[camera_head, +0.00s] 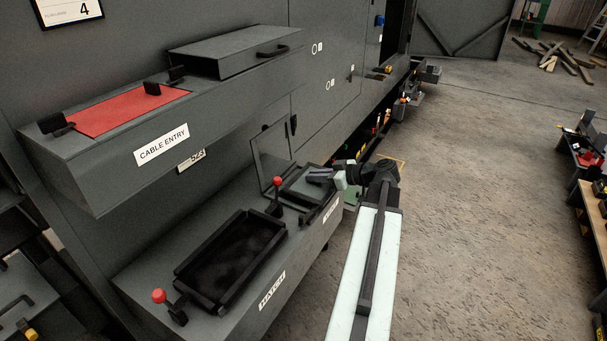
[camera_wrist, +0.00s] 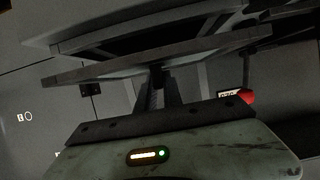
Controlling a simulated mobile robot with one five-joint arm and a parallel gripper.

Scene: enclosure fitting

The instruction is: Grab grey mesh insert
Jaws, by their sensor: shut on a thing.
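My gripper (camera_head: 322,176) is at the right end of the lower ledge, shut on the near edge of a flat, dark-framed grey piece (camera_head: 298,190), which I take to be the grey mesh insert. In the wrist view the fingers (camera_wrist: 158,84) meet at the middle of the piece's long grey edge bar (camera_wrist: 110,68). The mesh itself cannot be made out. Whether the piece rests on the ledge or hangs just above it, I cannot tell.
A black-rimmed opening (camera_head: 185,272) marked HATCH lies left on the ledge. Red-knobbed levers stand at its near-left (camera_head: 159,296) and far-right (camera_head: 277,182) ends. A thin upright panel (camera_head: 271,156) stands behind. The CABLE ENTRY shelf (camera_head: 75,165) juts out above.

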